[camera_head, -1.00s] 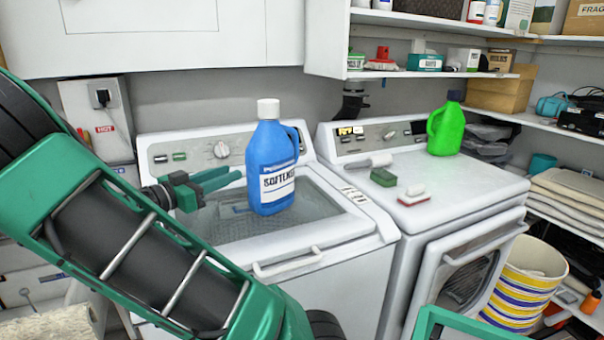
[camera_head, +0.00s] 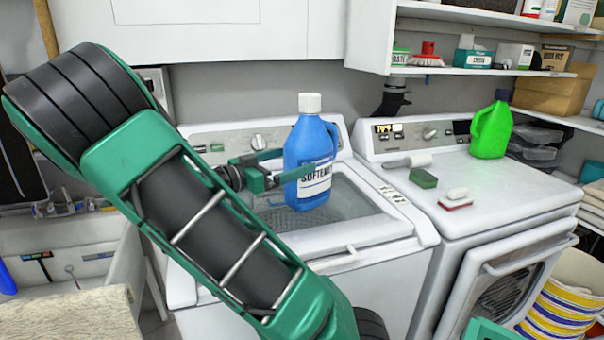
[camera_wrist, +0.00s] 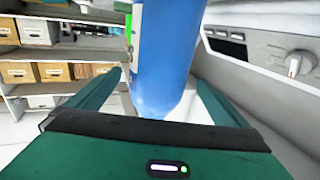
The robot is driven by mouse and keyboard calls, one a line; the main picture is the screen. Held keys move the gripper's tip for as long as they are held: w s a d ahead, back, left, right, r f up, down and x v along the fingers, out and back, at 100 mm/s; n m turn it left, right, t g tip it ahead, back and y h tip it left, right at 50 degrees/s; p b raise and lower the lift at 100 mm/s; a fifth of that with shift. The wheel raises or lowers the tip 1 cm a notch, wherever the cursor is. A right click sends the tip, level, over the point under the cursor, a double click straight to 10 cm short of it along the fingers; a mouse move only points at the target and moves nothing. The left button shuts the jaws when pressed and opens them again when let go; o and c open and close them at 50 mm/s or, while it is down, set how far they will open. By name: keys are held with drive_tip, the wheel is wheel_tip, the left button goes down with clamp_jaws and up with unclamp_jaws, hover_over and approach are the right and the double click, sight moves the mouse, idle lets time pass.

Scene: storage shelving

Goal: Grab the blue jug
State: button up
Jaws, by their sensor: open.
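The blue jug (camera_head: 311,150), with a white cap and a softener label, stands upright on the lid of the left washing machine. My gripper (camera_head: 292,165) reaches it from the left at about mid-height. In the wrist view the blue jug (camera_wrist: 165,55) stands between the two spread fingers of my gripper (camera_wrist: 160,100). The fingers are open, with a gap visible at the left finger. I cannot tell whether the right finger touches the jug.
A green jug (camera_head: 491,128) stands on the right machine (camera_head: 440,185), with a green sponge (camera_head: 423,178) and a brush (camera_head: 456,202) near it. A shelf (camera_head: 470,72) with boxes hangs above. A striped basket (camera_head: 560,300) stands at the lower right.

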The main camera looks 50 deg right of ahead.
drive_tip(key=shift+s+d+r, duration=0.1)
drive_tip(key=shift+s+d, duration=0.1)
drive_tip(key=shift+d, duration=1)
drive_tip(key=shift+s+d+f, duration=0.1)
drive_tip(key=shift+s+d, duration=0.1)
drive_tip(key=shift+d, duration=1)
drive_tip(key=shift+s+d+r, duration=0.1)
drive_tip(key=shift+s+d, duration=0.1)
drive_tip(key=shift+d, duration=1)
drive_tip(key=c, duration=1.8)
drive_tip(key=shift+r, duration=0.1)
drive_tip(key=c, duration=0.4)
